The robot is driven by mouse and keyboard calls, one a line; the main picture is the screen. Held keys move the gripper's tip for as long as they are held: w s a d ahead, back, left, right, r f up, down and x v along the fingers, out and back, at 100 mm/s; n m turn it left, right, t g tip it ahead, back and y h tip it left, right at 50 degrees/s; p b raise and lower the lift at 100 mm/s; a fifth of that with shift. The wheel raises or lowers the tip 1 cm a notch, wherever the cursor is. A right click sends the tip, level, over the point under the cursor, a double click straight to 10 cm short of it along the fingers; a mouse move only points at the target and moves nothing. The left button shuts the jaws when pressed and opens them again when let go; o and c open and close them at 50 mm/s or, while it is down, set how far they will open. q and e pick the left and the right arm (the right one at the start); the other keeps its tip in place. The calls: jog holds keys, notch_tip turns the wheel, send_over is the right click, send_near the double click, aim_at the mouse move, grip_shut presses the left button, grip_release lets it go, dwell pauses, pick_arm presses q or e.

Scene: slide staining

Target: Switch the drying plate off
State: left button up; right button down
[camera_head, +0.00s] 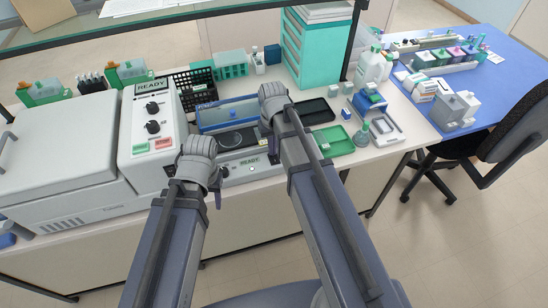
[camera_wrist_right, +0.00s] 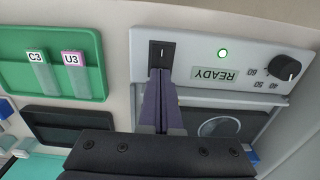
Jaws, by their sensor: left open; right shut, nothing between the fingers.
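The drying plate's light grey front panel (camera_head: 233,172) faces me, partly hidden by both my grippers. In the right wrist view, upside down, the panel shows a lit green lamp (camera_wrist_right: 222,53), a READY display (camera_wrist_right: 217,74), a black knob (camera_wrist_right: 285,67) and a black rocker switch (camera_wrist_right: 161,53) with a white mark. My right gripper (camera_wrist_right: 160,86) is shut and empty. Its fingertips are at the near edge of the switch in that view; I cannot tell whether they touch it. My left gripper (camera_head: 216,195) is open, in front of the panel by the knob.
A green tray (camera_head: 332,139) with slides marked C3 (camera_wrist_right: 36,56) and U3 (camera_wrist_right: 72,58) lies right of the plate. A black tray (camera_head: 314,111) is behind it. A large grey machine (camera_head: 65,150) stands left. Bottles and a teal drawer cabinet (camera_head: 316,50) stand behind.

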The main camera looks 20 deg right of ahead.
jog(key=shift+f, duration=0.25)
jog(key=shift+r, duration=0.1)
notch_tip(320, 180, up, 7)
jog(key=p, duration=0.6)
jog(key=shift+p, duration=0.4)
jog(key=s+a+f+n+h+b, duration=0.1)
jog(key=s+a+f+n+b, duration=0.2)
jog(key=s+a, duration=0.7)
jog(key=s, duration=0.4)
jog(key=shift+a+f, duration=0.15)
jog(key=shift+a, duration=0.05)
